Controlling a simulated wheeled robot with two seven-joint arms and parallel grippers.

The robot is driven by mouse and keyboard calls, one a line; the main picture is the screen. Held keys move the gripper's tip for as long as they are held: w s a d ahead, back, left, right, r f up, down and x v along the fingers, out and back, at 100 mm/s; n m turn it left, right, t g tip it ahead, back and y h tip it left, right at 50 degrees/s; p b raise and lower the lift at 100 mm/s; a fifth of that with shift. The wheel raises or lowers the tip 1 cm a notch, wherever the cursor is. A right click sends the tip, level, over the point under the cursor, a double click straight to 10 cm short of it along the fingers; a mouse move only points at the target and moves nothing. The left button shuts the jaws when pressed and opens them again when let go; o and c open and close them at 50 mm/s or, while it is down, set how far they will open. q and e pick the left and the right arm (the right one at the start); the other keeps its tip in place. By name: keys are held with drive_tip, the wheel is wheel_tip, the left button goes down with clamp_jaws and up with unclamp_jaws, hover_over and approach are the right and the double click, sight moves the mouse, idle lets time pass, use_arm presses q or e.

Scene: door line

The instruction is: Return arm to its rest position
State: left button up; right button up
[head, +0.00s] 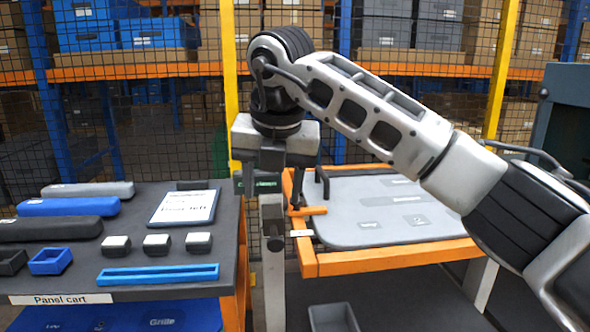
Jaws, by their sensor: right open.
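My right arm comes in from the right edge, rises to the upper middle and bends down at the wrist. My right gripper (272,204) hangs from it with its fingers pointing down and apart. It is open, and I see nothing held between the fingers. It is in front of the left end of an orange-framed stand (385,262) that bears a grey door panel (395,212). A grey post (273,285) stands just below the gripper; I cannot tell whether they touch. My left gripper is not in view.
On the left is the panel cart (130,255) with grey and blue long pieces, small blocks, a blue tray (158,274) and a clipboard (184,207). A grey bin (333,317) is on the floor. A mesh fence with a yellow post (229,70) stands behind, before shelves of boxes.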

drive_tip(key=s+a+f+n+g+y, duration=0.1)
drive_tip(key=s+a+f+g+y, duration=0.25)
drive_tip(key=s+a+y, duration=0.35)
drive_tip(key=s+a+f+n+g+y, duration=0.1)
drive_tip(key=s+a+f+g+y, duration=0.3)
drive_tip(key=y, duration=0.5)
drive_tip(key=w+d+f+m+t+h, duration=0.2)
drive_tip(key=d+f+m+t, duration=0.2)
drive_tip(key=d+m+t, duration=0.55)
drive_tip(key=w+d+f+m+t+h, duration=0.15)
drive_tip(key=d+f+m+t, duration=0.3)
drive_tip(key=m+t, duration=1.05)
drive_tip(key=s+d+f+m+g+h, duration=0.5)
drive_tip(key=s+d+f, duration=0.2)
drive_tip(key=f, duration=0.4)
drive_tip(key=s+d+f+m+g+h, duration=0.4)
drive_tip(key=s+d+f+m+h, duration=0.1)
drive_tip(key=f, duration=0.6)
drive_tip(key=s+d+m+p, duration=0.1)
drive_tip(key=s+d, duration=0.1)
drive_tip(key=s, duration=0.1)
drive_tip(key=shift+f+g, duration=0.15)
drive_tip(key=shift+g, duration=0.25)
